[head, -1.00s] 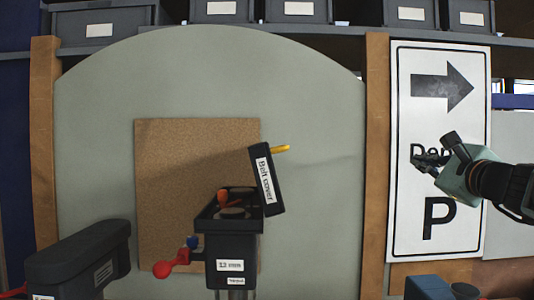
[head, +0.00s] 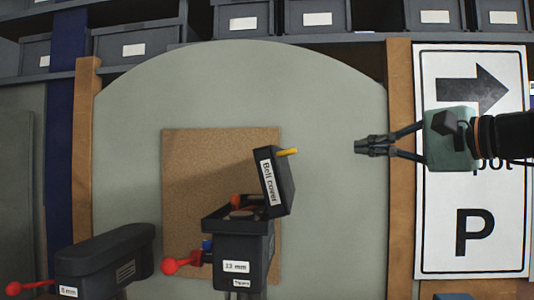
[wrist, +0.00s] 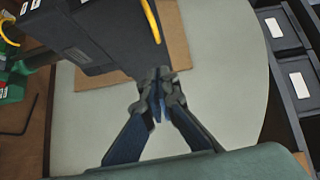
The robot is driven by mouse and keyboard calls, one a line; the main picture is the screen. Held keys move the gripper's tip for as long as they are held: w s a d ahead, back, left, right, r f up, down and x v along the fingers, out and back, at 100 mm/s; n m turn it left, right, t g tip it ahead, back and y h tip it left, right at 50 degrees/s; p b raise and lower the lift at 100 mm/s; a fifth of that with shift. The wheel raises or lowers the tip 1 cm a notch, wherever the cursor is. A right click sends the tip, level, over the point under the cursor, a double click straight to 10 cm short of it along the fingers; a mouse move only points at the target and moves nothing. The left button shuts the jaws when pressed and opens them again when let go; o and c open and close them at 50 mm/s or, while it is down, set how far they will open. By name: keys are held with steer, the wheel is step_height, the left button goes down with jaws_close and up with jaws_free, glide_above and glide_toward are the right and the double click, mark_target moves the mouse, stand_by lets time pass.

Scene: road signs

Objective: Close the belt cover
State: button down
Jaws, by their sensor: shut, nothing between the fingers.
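The belt cover (head: 276,183) is a dark lid labelled "Belt cover" with a yellow handle (head: 288,152). It stands raised, tilted steeply, at the right edge of a dark machine head (head: 243,252) labelled "13 mm". The open top of the head shows a pulley inside. My gripper (head: 358,146) is shut and empty, to the right of the cover and apart from it, at about the handle's height. In the wrist view the shut fingertips (wrist: 157,92) show below the cover's dark side (wrist: 95,30); the yellow handle (wrist: 152,20) is at the top.
A second machine head (head: 105,252) with a closed top and a red-knobbed lever stands at the left. A red knob (head: 176,266) sticks out from the nearer head. Behind are a cork panel (head: 190,165), a grey-green board and bins on shelves. The space between cover and gripper is clear.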

steer(key=s+a+p+x, duration=0.1)
steer(key=a+p+x, duration=0.1)
steer(key=x, duration=1)
steer(key=shift+a, duration=0.3)
